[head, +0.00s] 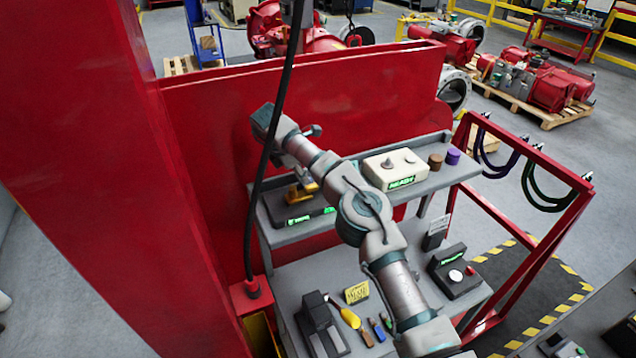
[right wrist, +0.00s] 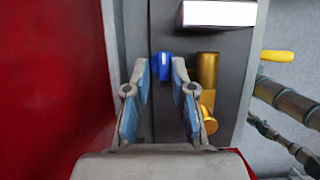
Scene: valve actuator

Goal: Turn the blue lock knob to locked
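The blue lock knob (right wrist: 161,66) stands upright on a dark grey panel (right wrist: 190,35) in the right wrist view. My right gripper (right wrist: 160,66) is open, with one finger on each side of the knob near the fingertips. The right finger looks very close to the knob; I cannot tell whether it touches. In the head view the end of my right arm (head: 266,119) is over the left part of the bench by the red panel. Its fingers are not clear there and I cannot make out the knob. My left gripper is not in view.
A gold cylinder (right wrist: 207,70) and gold knob (right wrist: 208,106) stand close right of the fingers. A red wall (right wrist: 50,90) is at left. A cream box (head: 395,168) sits on the upper shelf. A black cable (head: 262,165) hangs near my arm.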

